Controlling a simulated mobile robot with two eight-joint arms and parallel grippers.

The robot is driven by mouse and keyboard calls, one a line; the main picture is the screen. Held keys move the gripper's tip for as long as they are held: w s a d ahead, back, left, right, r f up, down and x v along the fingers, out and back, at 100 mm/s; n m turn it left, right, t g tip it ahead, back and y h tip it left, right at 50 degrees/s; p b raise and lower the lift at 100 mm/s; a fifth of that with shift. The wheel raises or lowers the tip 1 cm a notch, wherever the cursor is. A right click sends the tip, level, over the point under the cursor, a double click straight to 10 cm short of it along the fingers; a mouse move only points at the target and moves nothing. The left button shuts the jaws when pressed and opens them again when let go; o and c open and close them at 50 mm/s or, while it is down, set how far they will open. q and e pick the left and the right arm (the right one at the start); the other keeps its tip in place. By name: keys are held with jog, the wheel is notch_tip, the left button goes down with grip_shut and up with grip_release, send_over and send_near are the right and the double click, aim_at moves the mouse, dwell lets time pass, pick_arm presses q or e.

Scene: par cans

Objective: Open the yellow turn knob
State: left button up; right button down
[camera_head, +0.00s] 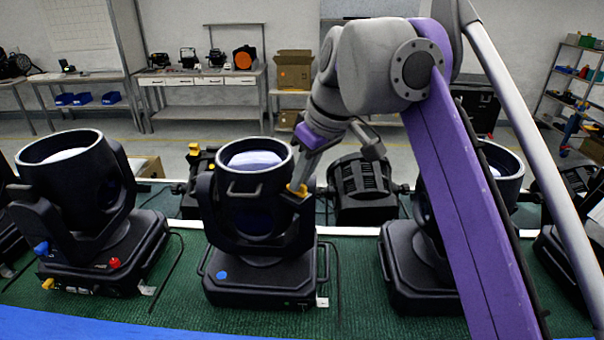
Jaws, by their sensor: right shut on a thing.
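A black par can light (255,205) with an open round top stands in the middle of the table on a square base with a blue dot. A yellow turn knob (297,190) sits at the upper right side of its yoke. My right gripper (301,182) reaches down from the upper right and is shut on this yellow knob, its fingers hiding part of it. How far the knob is turned cannot be seen. My left gripper is not in view.
Similar black lights stand at the left (75,205) and right (425,265), the right one partly behind my purple arm. Another black light (361,190) lies behind. Workbenches and shelves stand far back.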

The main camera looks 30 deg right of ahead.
jog(key=m+h+p, duration=0.1)
jog(key=m, duration=0.2)
jog(key=m+h+p, duration=0.1)
jog(key=m, duration=0.2)
jog(key=shift+a+r, duration=0.1)
jog(key=shift+a, duration=0.1)
jog(key=m+h+p, duration=0.1)
jog(key=m, duration=0.1)
jog(key=m+h+p, duration=0.1)
jog(key=m, duration=0.2)
jog(key=shift+w+a+g, duration=0.1)
jog(key=shift+g, duration=0.3)
jog(key=m+h+p, duration=0.1)
jog(key=m, duration=0.2)
jog(key=shift+g, duration=0.4)
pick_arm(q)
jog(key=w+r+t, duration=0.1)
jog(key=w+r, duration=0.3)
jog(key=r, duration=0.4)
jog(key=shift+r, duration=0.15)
pick_arm(e)
jog(key=shift+m+g+h, duration=0.3)
jog(key=shift+m+g, duration=0.2)
jog(key=shift+m, duration=1)
jog(key=c, duration=0.9)
grip_release()
jog(key=shift+c, duration=0.2)
